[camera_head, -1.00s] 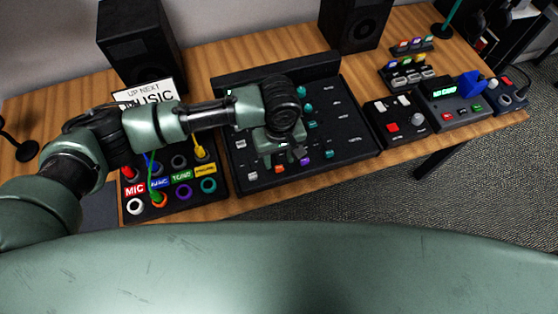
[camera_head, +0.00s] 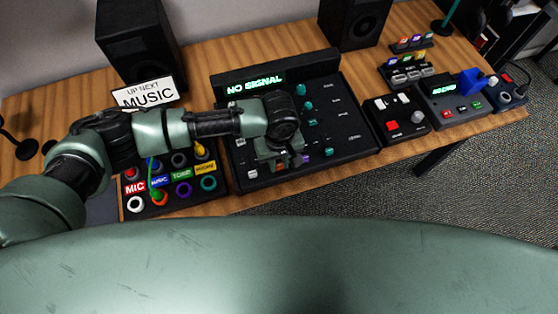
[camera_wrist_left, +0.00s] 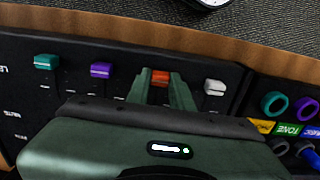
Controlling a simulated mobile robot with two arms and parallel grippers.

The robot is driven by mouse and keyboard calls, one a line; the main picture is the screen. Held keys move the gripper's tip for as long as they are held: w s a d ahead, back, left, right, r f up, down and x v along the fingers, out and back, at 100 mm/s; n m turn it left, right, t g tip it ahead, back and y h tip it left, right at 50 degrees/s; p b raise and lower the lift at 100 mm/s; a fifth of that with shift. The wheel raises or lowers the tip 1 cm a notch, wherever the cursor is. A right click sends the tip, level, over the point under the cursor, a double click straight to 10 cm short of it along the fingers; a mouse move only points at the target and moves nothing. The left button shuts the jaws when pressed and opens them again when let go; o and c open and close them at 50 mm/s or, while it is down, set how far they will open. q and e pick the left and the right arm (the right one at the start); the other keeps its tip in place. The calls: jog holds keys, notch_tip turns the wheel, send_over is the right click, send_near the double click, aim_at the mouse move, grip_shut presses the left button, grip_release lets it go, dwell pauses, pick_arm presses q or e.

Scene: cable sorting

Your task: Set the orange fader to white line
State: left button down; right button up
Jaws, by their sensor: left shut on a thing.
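The orange fader (camera_wrist_left: 160,77) is a small orange cap on the black mixing console (camera_head: 345,145), near its front edge. My left gripper (camera_wrist_left: 162,86) is shut on it, with one green finger on each side of the cap. In the head view the same gripper (camera_head: 284,163) points down at the front row of faders and mostly hides the orange one. In the left wrist view a purple fader (camera_wrist_left: 102,70) is to its left and a white fader (camera_wrist_left: 215,87) to its right. The orange fader's white line is hidden behind my gripper. My right gripper is out of view.
A teal fader (camera_wrist_left: 46,62) stands farther left in the left wrist view.

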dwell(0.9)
pick_arm(q)
jog(key=shift+w+r, duration=0.1)
dwell(0.3)
jog(key=w+p, duration=0.3)
jog(key=p, duration=0.1)
jog(key=shift+w+a+r, duration=0.3)
jog(key=shift+w+a, duration=0.1)
jog(key=shift+w+a+f, duration=0.15)
jog(key=shift+w, duration=0.1)
jog(key=shift+f, duration=0.1)
jog(key=c, duration=1.2)
grip_release()
jog(key=shift+c, duration=0.2)
jog(key=shift+s, duration=0.1)
jog(key=shift+a+f, duration=0.1)
